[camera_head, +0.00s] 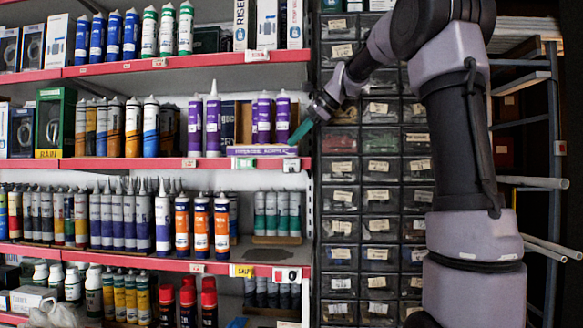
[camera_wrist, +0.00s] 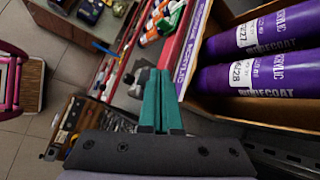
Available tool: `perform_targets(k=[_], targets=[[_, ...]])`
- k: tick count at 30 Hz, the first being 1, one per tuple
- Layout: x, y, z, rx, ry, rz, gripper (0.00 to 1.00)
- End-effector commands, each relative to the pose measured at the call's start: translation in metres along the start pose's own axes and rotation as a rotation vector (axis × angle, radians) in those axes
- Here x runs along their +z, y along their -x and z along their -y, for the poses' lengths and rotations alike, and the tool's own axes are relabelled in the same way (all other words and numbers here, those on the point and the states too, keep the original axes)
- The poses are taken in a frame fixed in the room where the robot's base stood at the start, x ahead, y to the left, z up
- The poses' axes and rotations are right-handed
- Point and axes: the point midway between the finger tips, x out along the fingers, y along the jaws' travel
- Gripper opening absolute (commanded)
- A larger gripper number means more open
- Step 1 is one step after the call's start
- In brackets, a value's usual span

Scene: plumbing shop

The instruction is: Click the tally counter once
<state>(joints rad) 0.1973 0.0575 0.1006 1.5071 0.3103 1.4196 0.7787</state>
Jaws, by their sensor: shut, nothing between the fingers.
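My gripper (camera_head: 293,141) is at the right end of the middle shelf, its green fingers pointing down and left, just right of the purple tubes. In the wrist view my gripper (camera_wrist: 159,74) is shut, with its two fingers together and nothing between them. A small white device with dark round spots (camera_head: 287,274), which looks like the tally counter, sits on the red edge of the shelf below, well under my gripper. In the wrist view a small grey object lies just left of the fingertips; I cannot tell whether it is the counter.
Purple tubes (camera_wrist: 252,79) stand in a cardboard box close to the right of my fingers in the wrist view. A purple strip (camera_head: 250,150) runs along the middle shelf edge. Drawers (camera_head: 376,196) stand right of the shelves. Orange-labelled tubes (camera_head: 201,222) stand on the shelf below.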

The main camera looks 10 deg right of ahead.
Motion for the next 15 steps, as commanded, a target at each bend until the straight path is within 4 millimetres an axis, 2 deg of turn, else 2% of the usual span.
perform_targets(k=[5,15], targets=[[0.002,0.002,0.002,-0.001,0.000,0.001,0.00],[0.019,0.026,0.019,-0.001,0.002,0.000,0.00]])
